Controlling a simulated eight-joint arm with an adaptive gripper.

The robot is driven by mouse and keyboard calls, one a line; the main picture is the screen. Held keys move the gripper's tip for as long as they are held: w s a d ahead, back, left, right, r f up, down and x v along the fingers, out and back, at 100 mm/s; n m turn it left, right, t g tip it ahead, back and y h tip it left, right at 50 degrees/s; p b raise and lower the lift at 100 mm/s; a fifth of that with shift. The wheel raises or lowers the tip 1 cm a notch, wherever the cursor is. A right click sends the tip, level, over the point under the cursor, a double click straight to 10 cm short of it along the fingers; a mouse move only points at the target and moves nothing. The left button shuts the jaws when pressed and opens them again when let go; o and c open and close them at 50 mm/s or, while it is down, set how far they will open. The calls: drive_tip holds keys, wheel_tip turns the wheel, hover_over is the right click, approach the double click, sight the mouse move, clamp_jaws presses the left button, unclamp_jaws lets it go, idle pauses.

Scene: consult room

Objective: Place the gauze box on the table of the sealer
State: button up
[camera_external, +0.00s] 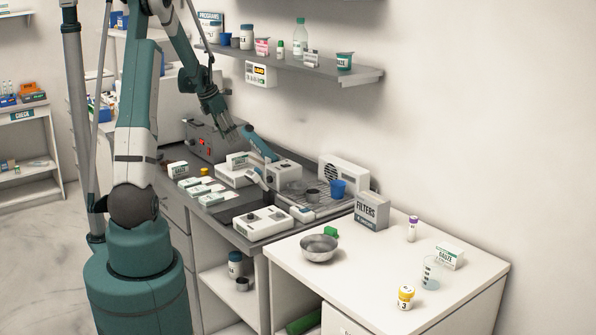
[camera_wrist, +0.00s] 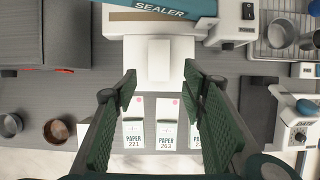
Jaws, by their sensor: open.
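The sealer shows in the wrist view as a blue bar marked SEALER (camera_wrist: 162,8) over a white body with a flat white table (camera_wrist: 136,72). A white box (camera_wrist: 159,60), its top plain in the wrist view, lies on that table. In the external view this box (camera_external: 237,160) stands on the sealer's white table (camera_external: 229,177), with a dark label too small to read surely. My gripper (camera_external: 228,132) is above and behind it, open. In the wrist view my gripper's green fingers (camera_wrist: 171,82) are wide apart with nothing held. Another box marked GAUZE (camera_external: 449,257) stands on the white table at right.
Paper packs (camera_wrist: 167,122) lie in front of the sealer. A dial device marked DATE (camera_wrist: 297,132) and a wire rack (camera_wrist: 276,40) stand at right. A shelf (camera_external: 292,65) overhangs the counter.

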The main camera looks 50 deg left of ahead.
drive_tip(key=s+d+r+m, duration=0.1)
drive_tip(key=d+r+m, duration=0.4)
drive_tip(key=d, duration=0.6)
drive_tip(key=s+d+r+m, duration=0.1)
drive_tip(key=d+r+m, duration=0.4)
drive_tip(key=d, duration=0.6)
drive_tip(key=d+r+m, duration=0.5)
drive_tip(key=d, duration=0.6)
drive_tip(key=s+d+m+t, duration=0.1)
drive_tip(key=s+d+m, duration=0.9)
drive_tip(key=d, duration=0.3)
drive_tip(key=s+d+m+t, duration=0.1)
drive_tip(key=s+d+m, duration=0.9)
drive_tip(key=d, duration=0.3)
drive_tip(key=shift+s+f+m+t, duration=0.35)
drive_tip(key=shift+m+t, duration=0.05)
